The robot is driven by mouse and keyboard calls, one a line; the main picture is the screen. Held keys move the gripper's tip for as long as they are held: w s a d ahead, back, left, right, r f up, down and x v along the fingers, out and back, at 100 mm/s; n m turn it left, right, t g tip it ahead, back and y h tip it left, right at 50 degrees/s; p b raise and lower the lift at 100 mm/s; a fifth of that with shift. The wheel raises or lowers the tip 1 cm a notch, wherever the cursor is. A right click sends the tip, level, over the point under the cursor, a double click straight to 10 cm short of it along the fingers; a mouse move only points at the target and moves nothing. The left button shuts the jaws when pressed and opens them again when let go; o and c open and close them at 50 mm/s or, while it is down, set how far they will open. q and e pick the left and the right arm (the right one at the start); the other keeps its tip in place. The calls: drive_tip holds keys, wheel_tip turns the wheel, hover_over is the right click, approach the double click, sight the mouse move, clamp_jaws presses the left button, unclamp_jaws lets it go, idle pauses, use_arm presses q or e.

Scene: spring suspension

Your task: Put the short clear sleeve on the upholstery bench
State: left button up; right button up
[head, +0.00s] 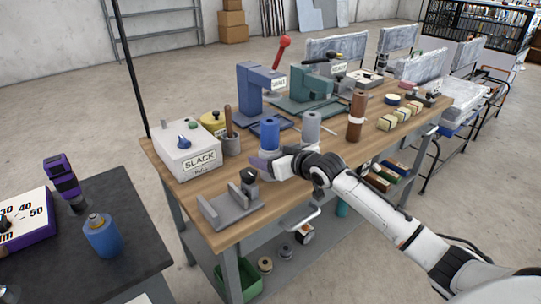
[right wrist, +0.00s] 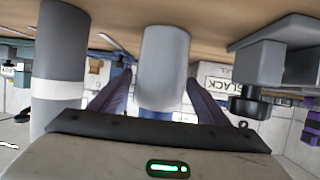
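My right gripper (head: 262,161) reaches in low over the near side of the wooden bench (head: 240,235), pointing left. In the right wrist view its purple fingers (right wrist: 160,95) stand apart on either side of a pale grey cylinder (right wrist: 163,60), which may be the short clear sleeve. I cannot tell whether they touch it. In the head view the hand hides what is between the fingers. A blue cylinder (head: 270,134) and a grey cylinder (head: 311,127) stand just behind the hand. I cannot tell which surface is the upholstery bench. My left gripper is not in view.
A grey fixture (head: 230,212) stands in front of the gripper, and a white SLACK box (head: 190,150) to its left. A brown cylinder (head: 356,112) and presses stand behind. A dark table (head: 130,195) is at the left; wrapped seats (head: 425,66) are at the back right.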

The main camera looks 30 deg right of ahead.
drive_tip(key=shift+r, duration=0.2)
drive_tip(key=v, duration=1.2)
drive_tip(key=shift+p, duration=0.4)
drive_tip(key=s+a+f+n+g, duration=0.1)
drive_tip(key=s+a+f+g, duration=0.4)
drive_tip(key=s+a+f, duration=0.65)
drive_tip(key=s+a+f+n+g, duration=0.1)
drive_tip(key=s+a+f+g, duration=0.25)
drive_tip(key=s, duration=0.55)
drive_tip(key=s+a+f+g, duration=0.2)
drive_tip(key=s+a+f, duration=0.15)
drive_tip(key=s, duration=0.45)
drive_tip(key=w+a+f+t+y, duration=0.1)
drive_tip(key=a+f+t, duration=0.1)
drive_tip(key=f, duration=0.3)
drive_tip(key=w+a+f+t+y, duration=0.1)
drive_tip(key=w+a+f+t, duration=0.1)
drive_tip(key=f, duration=0.4)
drive_tip(key=shift+w+a+t, duration=0.2)
drive_tip(key=shift+w+t, duration=0.05)
drive_tip(key=shift+t, duration=0.3)
